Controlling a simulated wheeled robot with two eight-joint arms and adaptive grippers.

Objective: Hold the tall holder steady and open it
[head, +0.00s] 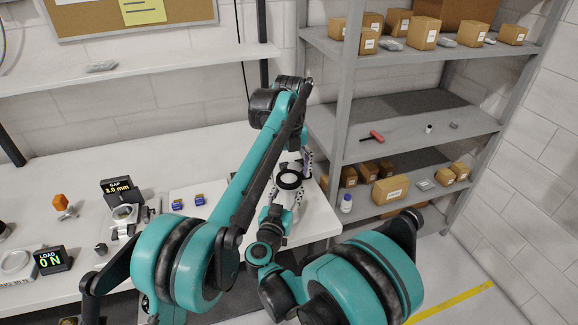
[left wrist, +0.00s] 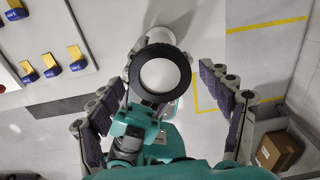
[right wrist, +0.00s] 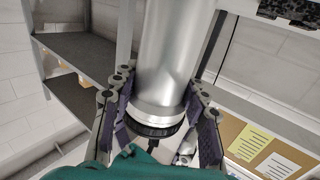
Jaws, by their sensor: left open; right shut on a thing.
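The tall holder is a silver cylinder with a black ring around one end. In the head view its black ring (head: 289,179) and pale end face show near the table's right end, partly behind my left arm. My right gripper (right wrist: 160,95) is shut on the silver body (right wrist: 168,45), its fingers on both sides near the black ring. In the left wrist view the black-ringed end (left wrist: 158,75) faces the camera. My left gripper (left wrist: 160,85) is open, one finger on each side of that end with gaps between. Part of the body is hidden.
A grey shelf unit (head: 345,100) with boxes stands at the right. The white table (head: 130,180) carries a gap display (head: 122,188), a load display (head: 52,260) and small blue-and-yellow pieces (head: 199,200). A cardboard box (left wrist: 278,152) shows in the left wrist view.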

